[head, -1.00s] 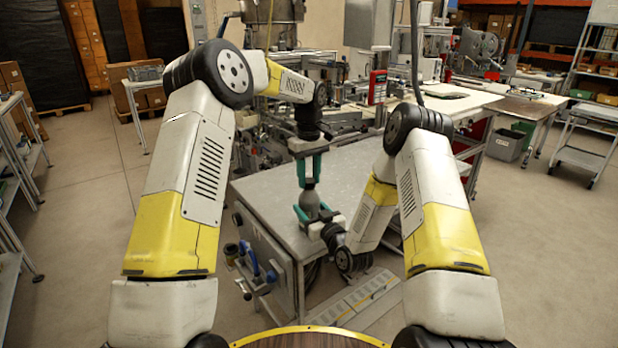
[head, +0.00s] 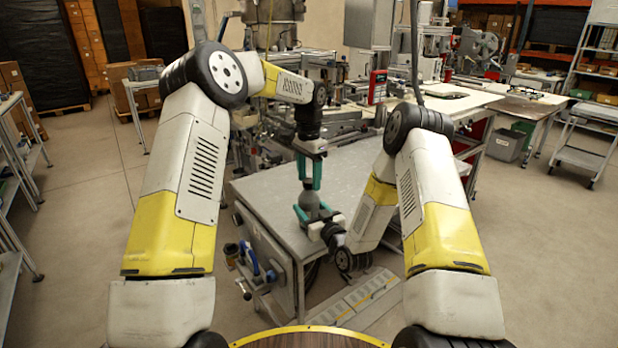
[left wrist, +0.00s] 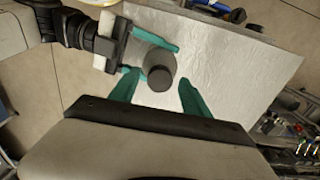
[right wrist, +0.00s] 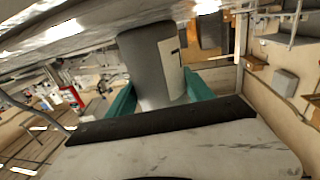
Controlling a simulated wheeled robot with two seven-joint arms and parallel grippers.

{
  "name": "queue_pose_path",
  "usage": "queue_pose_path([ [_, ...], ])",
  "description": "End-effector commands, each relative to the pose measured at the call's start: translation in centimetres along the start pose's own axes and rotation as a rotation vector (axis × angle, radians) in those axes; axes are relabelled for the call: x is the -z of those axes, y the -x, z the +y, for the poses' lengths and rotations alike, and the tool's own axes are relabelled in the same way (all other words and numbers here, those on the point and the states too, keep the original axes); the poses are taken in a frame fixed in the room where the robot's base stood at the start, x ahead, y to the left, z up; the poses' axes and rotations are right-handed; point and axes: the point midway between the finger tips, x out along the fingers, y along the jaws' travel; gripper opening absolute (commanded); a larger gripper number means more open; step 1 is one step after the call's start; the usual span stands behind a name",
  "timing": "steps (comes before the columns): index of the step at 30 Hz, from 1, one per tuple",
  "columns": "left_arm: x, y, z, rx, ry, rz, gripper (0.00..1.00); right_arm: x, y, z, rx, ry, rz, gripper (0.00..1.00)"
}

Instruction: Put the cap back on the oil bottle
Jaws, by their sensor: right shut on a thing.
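The oil bottle (head: 310,201) is a grey cylinder with a white label, upright at the near part of the grey metal table (head: 352,165). My right gripper (head: 314,216) is shut around its body from the side; the right wrist view shows the bottle (right wrist: 150,58) between the fingers. A dark grey round cap (left wrist: 160,78) shows at the top of the bottle in the left wrist view. Whether it is fully seated cannot be told. My left gripper (head: 309,186) points down from above, open, with its fingers (left wrist: 160,82) either side of the cap and gaps visible.
A blue clamp-like tool (head: 251,262) is at the table's left side. Machinery (head: 330,75) stands behind the table, and a white-topped bench (head: 480,100) stands at the back right. The table top behind and right of the bottle is bare.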

Motion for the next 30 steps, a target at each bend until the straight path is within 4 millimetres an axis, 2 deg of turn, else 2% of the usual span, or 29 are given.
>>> queue_pose_path([
  [9,0.0,0.1,0.0,0.0,0.002,-0.001,0.59,-0.1,0.0,0.0,0.0,-0.001,-0.002,0.0],
  [13,0.0,1.1,0.0,0.001,0.002,0.0,0.59,-0.1,0.0,0.0,0.0,-0.001,-0.002,0.0],
  [17,0.1,3.4,-0.1,0.003,0.002,0.002,0.59,-0.1,0.0,0.0,0.0,-0.001,-0.002,0.0],
  [24,0.1,8.5,0.0,0.002,0.001,0.002,0.59,-0.1,0.0,0.0,0.0,-0.001,-0.002,0.0],
  [30,0.1,11.2,0.0,0.001,0.001,0.001,0.59,-0.1,0.0,0.0,0.0,-0.001,-0.002,0.0],
])
